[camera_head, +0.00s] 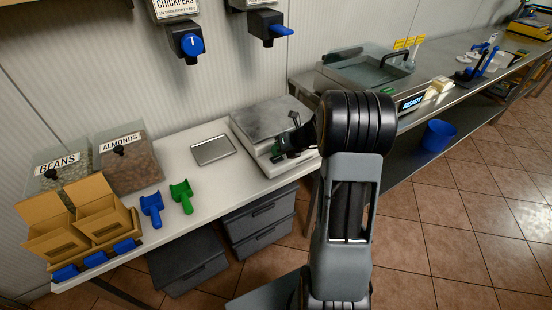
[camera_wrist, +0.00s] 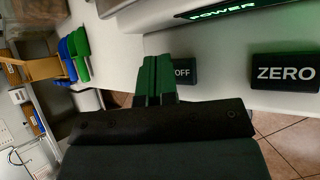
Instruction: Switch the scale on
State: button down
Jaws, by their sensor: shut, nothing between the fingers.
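The scale (camera_head: 268,118) stands on the white counter, with a steel plate on top. Its front also shows in the wrist view (camera_wrist: 220,42), with a strip reading POWER in lit green letters (camera_wrist: 222,11). Below the strip are a dark button whose visible lettering reads OFF (camera_wrist: 185,72) and a ZERO button (camera_wrist: 285,73). My gripper (camera_wrist: 157,62) is shut and empty, its green fingertips covering the left part of the OFF button. I cannot tell whether they touch it. In the head view my gripper (camera_head: 279,152) is at the scale's front, partly hidden by my arm.
A small metal tray (camera_head: 213,150) lies left of the scale. Blue (camera_head: 152,207) and green (camera_head: 182,195) scoops, cardboard boxes (camera_head: 75,226) and bins of beans (camera_head: 62,172) and almonds (camera_head: 127,172) are further left. Dispensers (camera_head: 187,42) hang above. A READY display (camera_head: 411,102) stands right.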

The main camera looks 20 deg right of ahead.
aim_at(278, 158)
jog(key=shift+f, duration=0.1)
jog(key=shift+f, duration=0.3)
dwell(0.4)
jog(key=shift+r, duration=0.1)
jog(key=shift+r+p, duration=0.35)
jog(key=shift+p, duration=0.3)
notch_tip(278, 158, up, 6)
jog(key=p, duration=0.6)
jog(key=shift+p, duration=0.3)
dwell(0.3)
